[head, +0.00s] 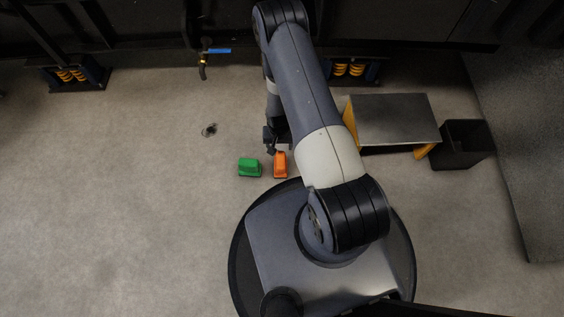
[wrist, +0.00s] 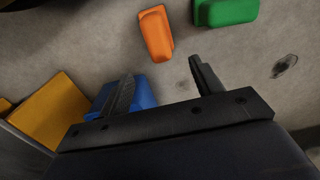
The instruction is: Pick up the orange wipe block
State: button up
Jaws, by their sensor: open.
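The orange wipe block (head: 281,165) lies on the grey floor in front of my base, just right of a green block. In the wrist view the orange block (wrist: 156,34) is beyond the fingertips, near the top middle, with nothing touching it. My gripper (wrist: 161,70) is open, with clear floor showing between its fingers. In the head view my gripper (head: 274,142) is partly hidden by my arm and appears just behind the orange block.
The green block (head: 250,167) sits close to the orange one. A blue block (wrist: 141,92) shows behind the left finger. A metal-topped step with yellow sides (head: 395,118) and a dark bin (head: 463,144) stand right. A dark floor spot (head: 209,129) lies left. The left floor is mostly clear.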

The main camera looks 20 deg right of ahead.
aim_at(281, 159)
jog(key=f+b, duration=0.1)
jog(key=f, duration=0.2)
jog(key=f+b, duration=0.1)
jog(key=f, duration=0.3)
jog(key=shift+s+d+f, duration=0.1)
jog(key=shift+s+f, duration=0.1)
jog(key=shift+f, duration=0.05)
jog(key=f+b, duration=0.2)
jog(key=f, duration=0.3)
jog(key=shift+s+b, duration=0.2)
jog(key=shift+b, duration=0.1)
jog(key=c, duration=1.2)
notch_tip(281, 159, up, 10)
jog(key=p, duration=0.4)
